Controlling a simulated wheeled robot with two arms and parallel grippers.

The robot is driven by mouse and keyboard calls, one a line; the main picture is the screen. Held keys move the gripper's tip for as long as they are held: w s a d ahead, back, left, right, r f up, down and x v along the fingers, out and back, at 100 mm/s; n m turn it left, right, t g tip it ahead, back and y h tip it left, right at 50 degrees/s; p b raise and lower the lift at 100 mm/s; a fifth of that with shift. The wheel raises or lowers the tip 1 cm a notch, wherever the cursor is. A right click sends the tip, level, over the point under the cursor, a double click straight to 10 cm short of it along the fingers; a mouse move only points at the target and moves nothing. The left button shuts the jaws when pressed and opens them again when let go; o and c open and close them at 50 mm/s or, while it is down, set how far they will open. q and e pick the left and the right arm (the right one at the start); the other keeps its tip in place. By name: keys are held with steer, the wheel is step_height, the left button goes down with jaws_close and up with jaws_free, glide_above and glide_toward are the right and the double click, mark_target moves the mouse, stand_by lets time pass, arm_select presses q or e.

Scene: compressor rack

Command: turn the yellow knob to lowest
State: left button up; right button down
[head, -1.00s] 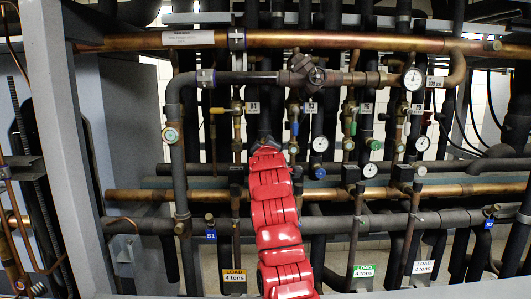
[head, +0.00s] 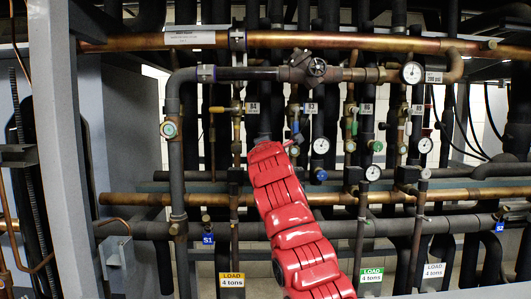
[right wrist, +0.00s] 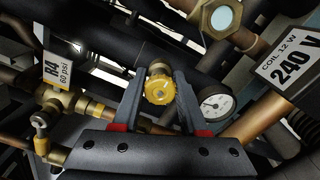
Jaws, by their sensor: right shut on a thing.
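The yellow knob (right wrist: 160,91) is round with a ridged rim and faces the camera in the right wrist view. My right gripper (right wrist: 159,78) has one dark finger on each side of it and is shut on it. In the head view my red right arm reaches up from the bottom to the pipes and hides the knob there. I cannot read any setting mark on the knob. My left gripper is not in view.
A white-faced gauge (right wrist: 215,104) sits just right of the right finger. A brass valve (right wrist: 58,101) with an R4 60 psi tag (right wrist: 57,70) is at left. Pipes crowd both sides.

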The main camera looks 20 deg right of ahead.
steer(key=n+p, duration=0.2)
steer(key=n, duration=0.2)
steer(key=shift+r+n, duration=0.1)
steer(key=shift+n, duration=0.2)
steer(key=n+p, duration=0.3)
steer(key=n, duration=0.1)
steer(key=shift+d+n, duration=0.1)
steer(key=shift+n, duration=0.2)
steer(key=n+p, duration=0.6)
steer(key=p, duration=0.1)
steer(key=shift+r+n+p, duration=0.1)
steer(key=shift+n+p, duration=0.2)
steer(key=shift+n, duration=0.1)
steer(key=shift+f+n+p, duration=0.2)
steer(key=shift+n+p, duration=0.9)
steer(key=shift+p, duration=0.05)
steer(key=shift+c, duration=2.2)
jaws_free()
steer(key=shift+a, duration=0.2)
